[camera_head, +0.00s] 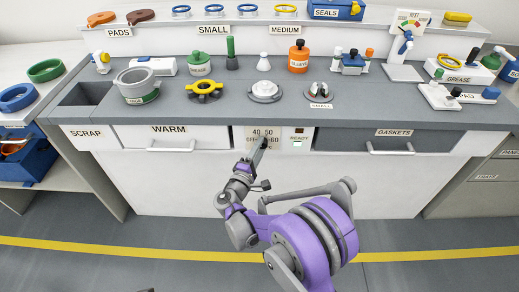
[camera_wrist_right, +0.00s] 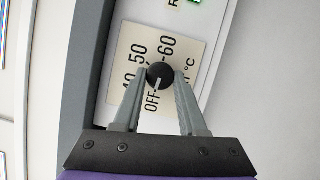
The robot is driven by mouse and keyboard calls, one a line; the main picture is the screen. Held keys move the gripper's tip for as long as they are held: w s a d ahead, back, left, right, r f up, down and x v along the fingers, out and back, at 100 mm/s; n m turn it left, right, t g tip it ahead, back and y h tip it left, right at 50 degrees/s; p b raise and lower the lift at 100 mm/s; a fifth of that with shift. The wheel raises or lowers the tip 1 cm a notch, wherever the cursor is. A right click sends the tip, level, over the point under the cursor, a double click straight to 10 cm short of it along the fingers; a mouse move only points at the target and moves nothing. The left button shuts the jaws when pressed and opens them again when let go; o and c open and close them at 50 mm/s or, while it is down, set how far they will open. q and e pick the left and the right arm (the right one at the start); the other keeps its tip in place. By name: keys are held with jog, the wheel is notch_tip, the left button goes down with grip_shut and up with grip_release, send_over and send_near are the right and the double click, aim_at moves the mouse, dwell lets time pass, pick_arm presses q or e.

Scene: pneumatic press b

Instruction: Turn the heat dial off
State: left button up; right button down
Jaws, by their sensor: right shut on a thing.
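The heat dial (camera_wrist_right: 159,76) is a small round black knob with a white pointer line. It sits on a beige scale plate (camera_wrist_right: 190,50) marked OFF, 40, 50 and 60 °C. In the right wrist view the pointer line points toward the OFF mark. My right gripper (camera_wrist_right: 161,74) has one grey finger on each side of the knob and is shut on it. In the head view my right gripper (camera_head: 261,143) is at the counter's front panel and covers most of the dial.
A READY panel (camera_head: 298,138) with a lit green display is right of the dial. The WARM drawer (camera_head: 170,138) is to the left and the GASKETS drawer (camera_head: 390,141) to the right, both with protruding handles. Several parts stand on the grey counter (camera_head: 225,110) above.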

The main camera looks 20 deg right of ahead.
jog(key=shift+n, duration=0.6)
jog(key=shift+c, duration=2.3)
grip_release()
jog(key=v, duration=1)
jog(key=shift+s+a+f, duration=0.2)
jog(key=shift+s+f, duration=0.05)
jog(key=shift+s, duration=0.05)
jog(key=shift+d, duration=0.1)
